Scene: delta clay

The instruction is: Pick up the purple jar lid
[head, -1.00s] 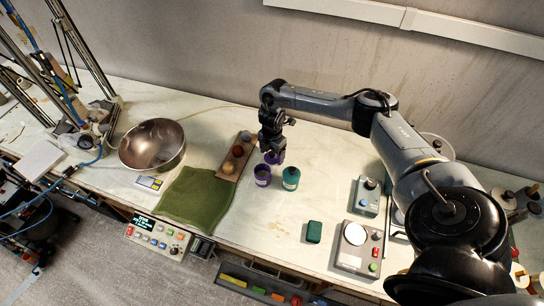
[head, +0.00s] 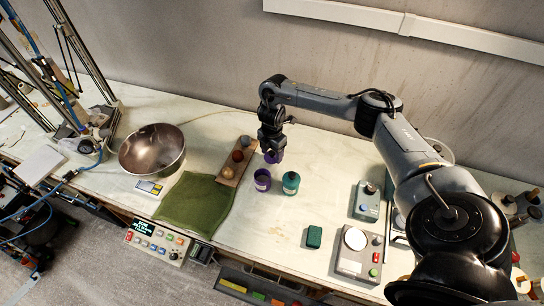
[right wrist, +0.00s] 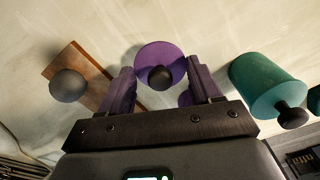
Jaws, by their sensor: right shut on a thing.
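The purple jar lid (right wrist: 172,52) is a round disc with a dark knob. In the right wrist view it sits between the two fingers of my right gripper (right wrist: 162,88), which is shut on it. In the head view my right gripper (head: 272,152) points down behind the purple jar (head: 262,182), with purple of the lid (head: 275,158) showing below the fingers. I cannot tell whether the lid still touches the table. The purple jar stands open on the table, apart from the gripper. My left gripper is not in view.
A teal jar (head: 291,184) stands just right of the purple jar. A wooden board (head: 236,164) with several balls or knobs lies to the left, beside a green cloth (head: 195,202) and a metal bowl (head: 152,149). Control boxes (head: 356,252) stand at the right.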

